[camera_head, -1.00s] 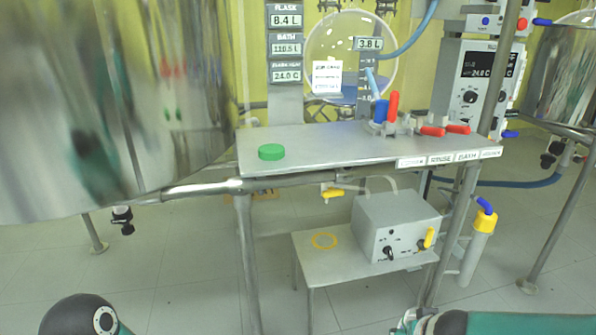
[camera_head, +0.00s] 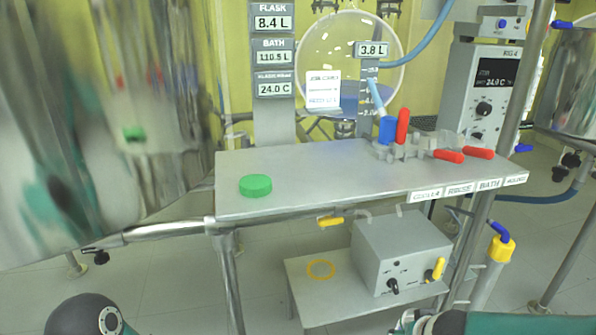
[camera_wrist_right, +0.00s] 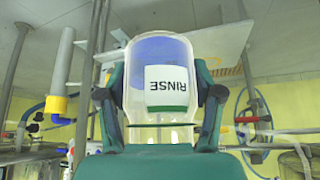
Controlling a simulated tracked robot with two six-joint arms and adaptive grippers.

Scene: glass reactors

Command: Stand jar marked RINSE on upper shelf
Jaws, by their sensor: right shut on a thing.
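The jar marked RINSE (camera_wrist_right: 155,105) is clear, with a white label that reads upside down in the right wrist view and blue at the picture's upper end. My right gripper (camera_wrist_right: 157,83) is shut on it, with one dark finger on each side. In the head view, only part of my right arm shows at the lower right; the jar and gripper are out of that picture. My left gripper is not in view.
A green disc (camera_head: 256,185) lies on the shelf's left; valves with red and blue handles (camera_head: 402,128) stand at its right. The middle is clear. A lower shelf (camera_head: 337,312) holds a grey box (camera_head: 400,255) and yellow ring (camera_head: 321,270). A large shiny vessel (camera_head: 90,130) blocks the left.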

